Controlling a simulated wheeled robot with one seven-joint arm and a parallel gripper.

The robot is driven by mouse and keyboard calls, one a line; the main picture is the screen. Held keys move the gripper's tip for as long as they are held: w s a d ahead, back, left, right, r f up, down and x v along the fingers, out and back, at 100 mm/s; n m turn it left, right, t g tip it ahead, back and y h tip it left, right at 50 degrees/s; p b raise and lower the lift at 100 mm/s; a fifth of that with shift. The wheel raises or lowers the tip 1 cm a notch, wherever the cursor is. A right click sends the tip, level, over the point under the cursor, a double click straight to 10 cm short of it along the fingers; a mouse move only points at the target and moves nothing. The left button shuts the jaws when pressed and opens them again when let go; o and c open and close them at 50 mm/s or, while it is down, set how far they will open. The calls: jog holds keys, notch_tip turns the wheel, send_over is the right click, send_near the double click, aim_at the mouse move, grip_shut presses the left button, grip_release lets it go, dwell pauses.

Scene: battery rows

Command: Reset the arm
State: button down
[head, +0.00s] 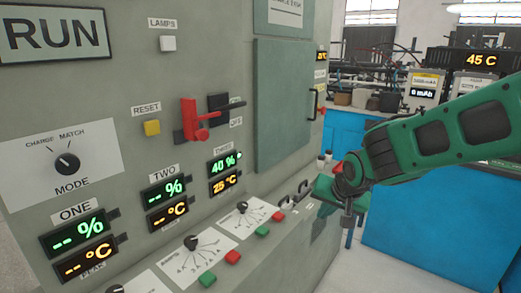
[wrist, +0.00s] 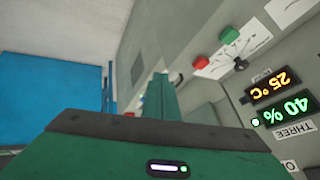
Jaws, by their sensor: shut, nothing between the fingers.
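My gripper (head: 326,222) hangs at the end of my green arm at the right of the head view, in front of the lower right part of the grey control panel (head: 130,85). The gripper is shut and empty. In the wrist view the closed fingers (wrist: 163,90) stick up past the green gripper body, apart from the panel's sloping ledge. The displays labelled THREE (head: 224,174) read 40 % and 25 °C; they also show upside down in the wrist view (wrist: 284,102).
The panel carries a red lever (head: 197,120), a yellow RESET button (head: 152,127), a MODE knob (head: 67,163) and several ledge buttons. A blue cabinet (head: 420,225) stands behind my arm, with a cluttered bench beyond. Pale floor (head: 350,275) lies clear below.

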jog(key=s+d+m+g+h, duration=0.1)
jog(key=s+d+g+h, duration=0.15)
jog(key=s+d, duration=1.35)
jog(key=s+d+g+y, duration=0.1)
jog(key=s+d+g, duration=0.1)
jog(key=s, duration=0.6)
jog(key=s+d+m+g, duration=0.1)
jog(key=s+d+g, duration=0.1)
jog(key=s+d, duration=0.3)
jog(key=s, duration=0.3)
jog(key=shift+f+y, duration=0.25)
jog(key=shift+y, duration=0.1)
jog(key=shift+w+g, duration=0.1)
jog(key=shift+g, duration=0.15)
